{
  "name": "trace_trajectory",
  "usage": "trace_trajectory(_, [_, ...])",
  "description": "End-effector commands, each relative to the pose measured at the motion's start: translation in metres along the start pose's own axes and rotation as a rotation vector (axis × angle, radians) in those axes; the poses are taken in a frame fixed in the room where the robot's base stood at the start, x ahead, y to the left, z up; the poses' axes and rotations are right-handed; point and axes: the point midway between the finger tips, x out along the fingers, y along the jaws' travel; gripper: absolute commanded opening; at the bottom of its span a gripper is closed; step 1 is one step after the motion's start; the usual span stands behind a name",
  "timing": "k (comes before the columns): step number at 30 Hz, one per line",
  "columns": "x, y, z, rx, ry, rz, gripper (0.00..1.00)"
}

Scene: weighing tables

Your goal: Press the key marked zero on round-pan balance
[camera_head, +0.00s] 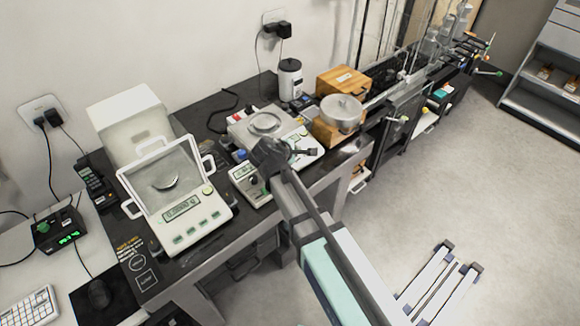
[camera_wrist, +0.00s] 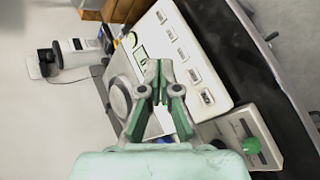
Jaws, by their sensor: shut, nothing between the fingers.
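The round-pan balance (camera_head: 243,131) stands on the dark bench, with a round metal pan (camera_head: 264,124) on its white body. My gripper (camera_head: 311,152) is over its front part and hides some of its panel in the head view. In the wrist view the balance (camera_wrist: 203,42) shows its pan (camera_wrist: 120,98) at the left, a small green display (camera_wrist: 141,53) and a row of several grey keys (camera_wrist: 183,54). The key marks are too small to read. My gripper (camera_wrist: 158,66) is shut and empty, with its tips over the panel between the display and the keys; contact cannot be told.
A balance with a glass draft shield (camera_head: 180,208) stands at the left. A wooden box with a metal pot (camera_head: 341,112) stands at the right.

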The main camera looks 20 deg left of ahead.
Motion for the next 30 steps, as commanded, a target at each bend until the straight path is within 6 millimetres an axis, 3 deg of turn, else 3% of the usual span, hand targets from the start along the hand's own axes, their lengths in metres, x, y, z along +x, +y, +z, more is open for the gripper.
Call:
trace_trajectory(15, [0.045,-0.033,-0.033,0.000,0.000,-0.001,0.00])
trace_trajectory(30, [0.050,-0.036,-0.036,0.001,0.000,0.000,0.00])
